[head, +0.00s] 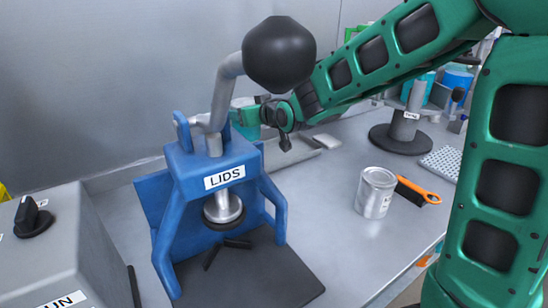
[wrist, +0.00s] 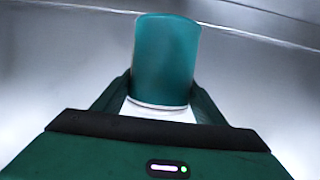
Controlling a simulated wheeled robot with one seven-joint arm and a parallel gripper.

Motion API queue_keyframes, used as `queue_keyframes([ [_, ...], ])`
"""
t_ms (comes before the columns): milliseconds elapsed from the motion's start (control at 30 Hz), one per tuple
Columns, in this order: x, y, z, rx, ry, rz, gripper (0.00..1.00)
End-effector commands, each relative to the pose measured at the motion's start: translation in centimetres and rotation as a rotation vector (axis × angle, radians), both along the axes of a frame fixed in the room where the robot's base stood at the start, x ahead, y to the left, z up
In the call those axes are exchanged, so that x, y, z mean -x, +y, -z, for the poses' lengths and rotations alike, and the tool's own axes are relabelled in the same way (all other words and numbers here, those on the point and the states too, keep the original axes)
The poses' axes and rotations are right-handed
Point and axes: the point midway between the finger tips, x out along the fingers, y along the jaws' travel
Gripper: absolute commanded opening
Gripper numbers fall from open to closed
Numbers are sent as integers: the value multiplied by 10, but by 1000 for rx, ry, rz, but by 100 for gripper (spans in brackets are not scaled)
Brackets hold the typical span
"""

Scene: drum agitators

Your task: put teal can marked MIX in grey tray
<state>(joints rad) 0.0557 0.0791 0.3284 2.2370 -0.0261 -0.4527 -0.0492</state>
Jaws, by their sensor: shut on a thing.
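In the wrist view my gripper (wrist: 162,98) is shut on a teal can (wrist: 166,50) with a pale rim at its near end. No MIX marking shows on the side facing me. A low grey tray (head: 290,153) lies on the bench below and right of the gripper. Its left part is hidden behind the press, and I cannot see its inside clearly. The can is held above the bench.
The blue press marked LIDS (head: 215,165), with its black-knobbed lever (head: 280,54), stands in front of the tray. A silver can (head: 375,193) and an orange-handled tool (head: 418,191) lie to the right. A grey stand (head: 405,130) is behind them. The wall runs close behind.

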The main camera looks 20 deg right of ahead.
Motion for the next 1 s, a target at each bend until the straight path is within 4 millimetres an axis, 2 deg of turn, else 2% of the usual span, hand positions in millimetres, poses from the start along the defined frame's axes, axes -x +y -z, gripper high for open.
queue_keyframes([
  [133,1,7,-1,0,-2,-8,25],
  [267,-3,0,5,-1,1,-8,25],
  [800,-36,-88,62,-2,1,-7,25],
  [1000,-41,-99,69,-1,-2,-10,25],
])
